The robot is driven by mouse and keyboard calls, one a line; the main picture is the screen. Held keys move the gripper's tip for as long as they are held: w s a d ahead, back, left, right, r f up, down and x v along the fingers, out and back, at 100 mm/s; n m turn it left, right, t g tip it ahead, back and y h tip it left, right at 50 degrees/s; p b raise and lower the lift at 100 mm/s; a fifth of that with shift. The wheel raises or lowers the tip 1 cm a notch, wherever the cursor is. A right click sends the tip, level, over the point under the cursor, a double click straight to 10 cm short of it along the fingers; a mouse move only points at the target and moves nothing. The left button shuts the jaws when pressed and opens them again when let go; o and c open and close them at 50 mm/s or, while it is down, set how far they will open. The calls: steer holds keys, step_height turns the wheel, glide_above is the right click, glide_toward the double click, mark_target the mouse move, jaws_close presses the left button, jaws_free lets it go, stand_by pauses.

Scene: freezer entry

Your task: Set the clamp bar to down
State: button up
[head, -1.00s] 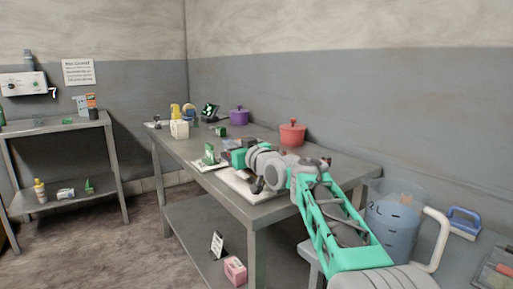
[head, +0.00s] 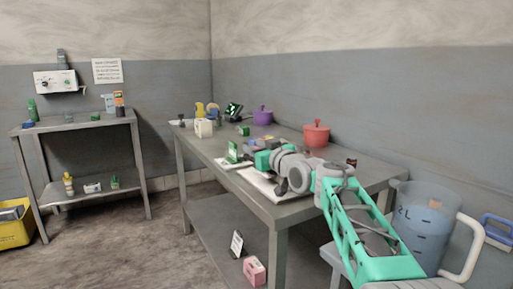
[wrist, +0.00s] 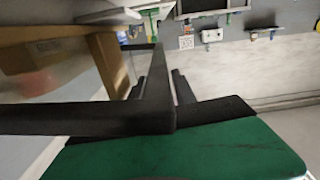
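My gripper's green body (wrist: 190,150) fills the bottom of the wrist view. Its dark fingers (wrist: 172,88) point away from the camera, and a black angled bar partly covers them, so I cannot tell how far apart they are. This black bar (wrist: 85,118) crosses the left half close to the camera and bends upward near the fingers. It may be the clamp bar; I cannot tell whether the fingers touch it. In the head view my gripper (head: 262,160) is low over the metal table (head: 225,185), beside a white board (head: 268,187). No clamp bar is clear there.
A red pot (head: 316,134), a purple pot (head: 263,117) and a white container (head: 204,128) stand on the table. A blue measuring jug (head: 420,225) stands beside my arm. A yellow bin (head: 14,226) is at far left. Floor between the tables is clear.

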steer(key=shift+s, duration=0.1)
steer(key=v, duration=0.7)
steer(key=shift+s+d, duration=0.2)
steer(key=shift+s, duration=0.05)
steer(key=shift+c, duration=0.2)
